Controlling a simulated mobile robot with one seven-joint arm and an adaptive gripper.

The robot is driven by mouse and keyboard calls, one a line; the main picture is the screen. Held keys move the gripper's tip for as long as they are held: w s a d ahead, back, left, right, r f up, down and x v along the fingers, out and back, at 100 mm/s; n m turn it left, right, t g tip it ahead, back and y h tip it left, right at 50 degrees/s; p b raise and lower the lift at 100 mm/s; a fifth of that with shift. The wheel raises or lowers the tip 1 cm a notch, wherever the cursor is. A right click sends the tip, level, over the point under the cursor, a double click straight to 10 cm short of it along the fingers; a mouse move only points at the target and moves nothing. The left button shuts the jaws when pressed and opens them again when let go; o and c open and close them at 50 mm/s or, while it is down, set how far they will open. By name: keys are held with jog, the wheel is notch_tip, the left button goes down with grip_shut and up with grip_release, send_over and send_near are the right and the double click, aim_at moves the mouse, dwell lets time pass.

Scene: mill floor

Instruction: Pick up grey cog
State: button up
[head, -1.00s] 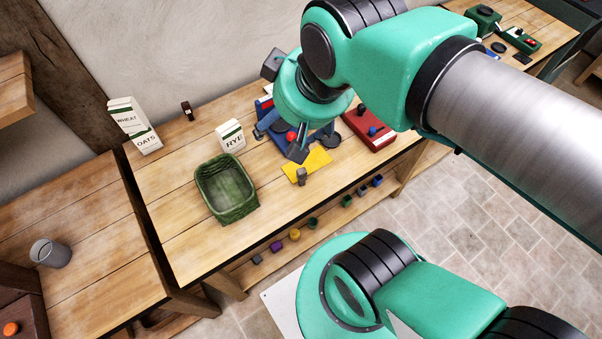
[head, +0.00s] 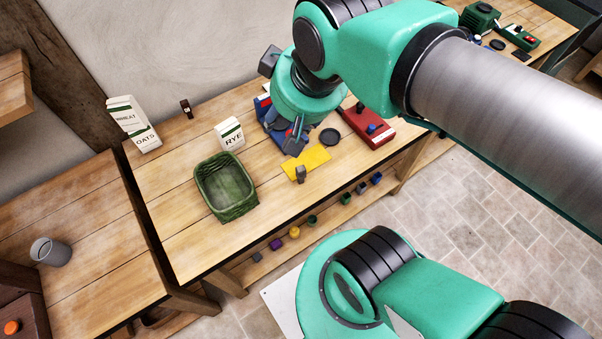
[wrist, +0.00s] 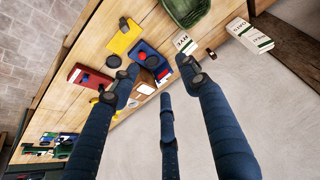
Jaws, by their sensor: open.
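My gripper (wrist: 160,78) is open and empty, its blue fingers spread in the wrist view. In the head view the gripper (head: 290,138) hangs over the back of the bench, behind the yellow sheet (head: 307,160). A dark grey round disc (head: 330,137) lies flat right of it; the disc also shows in the wrist view (wrist: 113,61). A small grey upright piece (head: 300,174) stands at the sheet's front edge, and in the wrist view too (wrist: 123,22). I cannot tell which of these, if either, is the grey cog. The fingers partly hide a blue tray (wrist: 148,58).
A green basket (head: 200,190), a RYE carton (head: 230,134) and WHEAT and OATS cartons (head: 134,122) stand left of my gripper. A red box (head: 367,125) lies to the right. Several small coloured pots (head: 295,232) sit on the lower shelf.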

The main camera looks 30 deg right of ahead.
jog(key=w+d+f+m+g+p, duration=0.1)
jog(key=w+d+f+g, duration=0.15)
jog(key=f, duration=0.35)
jog(key=w+d+f+g, duration=0.1)
jog(key=w+d+f, duration=0.15)
jog(key=f, duration=0.25)
jog(key=m+g+p, duration=0.1)
jog(key=g, duration=0.1)
send_over(301, 168)
notch_tip(301, 168, down, 11)
jog(key=shift+s+f, duration=0.1)
jog(key=shift+f, duration=0.1)
jog(key=shift+f+b, duration=0.85)
jog(key=shift+f, duration=3.45)
jog(key=shift+f+b, duration=0.75)
jog(key=shift+f, duration=1.85)
